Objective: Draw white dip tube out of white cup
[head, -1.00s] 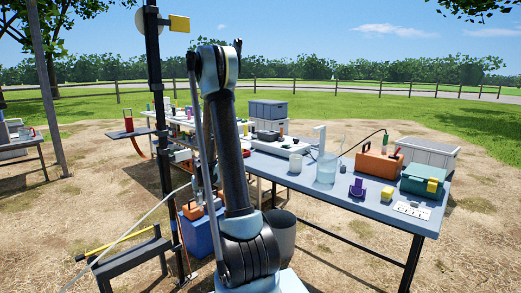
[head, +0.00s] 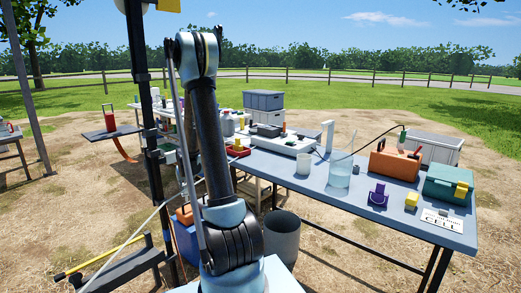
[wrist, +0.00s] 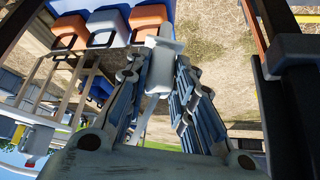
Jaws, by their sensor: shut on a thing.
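My gripper (wrist: 158,70) is shut on a white piece (wrist: 160,58) in the wrist view. It looks like the white dip tube, with a thin pale length running back between the fingers. Its far end is not clear, and I cannot tell whether any of it is inside a cup. In the head view my gripper is hidden behind my own arm. A small white cup (head: 303,163) stands on the blue-grey table (head: 340,205), but I cannot tell whether it is the task's cup.
A grey bin (head: 282,240) stands on the ground below. A dark post (head: 140,100) rises left of my arm.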

